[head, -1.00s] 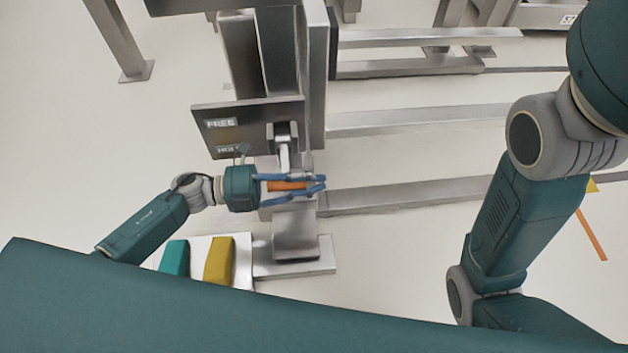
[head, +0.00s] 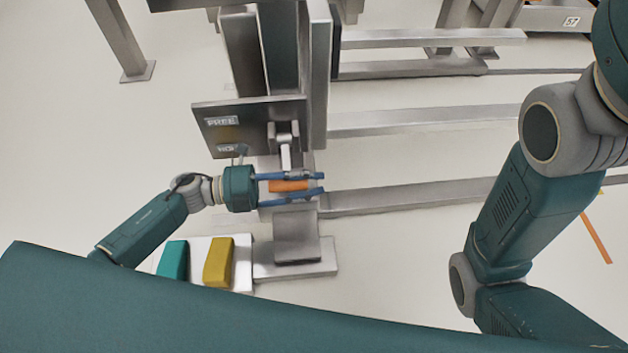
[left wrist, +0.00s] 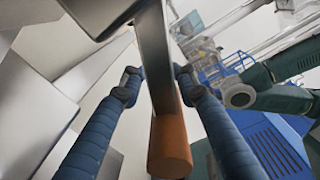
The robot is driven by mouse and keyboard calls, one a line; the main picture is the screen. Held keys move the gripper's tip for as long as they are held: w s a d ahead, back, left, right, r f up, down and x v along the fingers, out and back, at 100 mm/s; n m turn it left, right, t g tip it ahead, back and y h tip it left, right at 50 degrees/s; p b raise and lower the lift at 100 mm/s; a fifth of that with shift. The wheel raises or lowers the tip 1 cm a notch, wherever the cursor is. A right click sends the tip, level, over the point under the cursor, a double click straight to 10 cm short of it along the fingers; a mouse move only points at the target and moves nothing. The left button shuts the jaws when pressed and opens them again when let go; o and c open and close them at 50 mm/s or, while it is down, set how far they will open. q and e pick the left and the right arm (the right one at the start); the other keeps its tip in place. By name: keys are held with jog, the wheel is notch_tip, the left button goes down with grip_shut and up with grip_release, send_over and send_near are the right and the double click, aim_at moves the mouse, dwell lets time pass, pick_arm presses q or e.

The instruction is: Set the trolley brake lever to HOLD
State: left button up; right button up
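The brake lever (head: 286,157) is a grey bar hanging down from a pivot on the metal post, with an orange grip (head: 289,186) at its lower end. The label plate (head: 260,118) beside the pivot has a FREE label (head: 221,121) above a partly hidden lower label, which looks like HOLD (head: 228,149). My left gripper (head: 322,184) is open, its two blue fingers above and below the orange grip with gaps showing. In the left wrist view the lever and orange grip (left wrist: 170,150) lie between the spread fingers. My right gripper is out of view.
A white tray (head: 243,277) with a teal block (head: 173,260) and a yellow block (head: 218,262) lies below my left arm. Metal rails (head: 420,193) run right from the post. An orange floor strip (head: 597,238) shows at the right.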

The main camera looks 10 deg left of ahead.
pick_arm(q)
jog(key=shift+o, duration=0.5)
jog(key=shift+s+d, duration=0.15)
jog(key=v, duration=1.2)
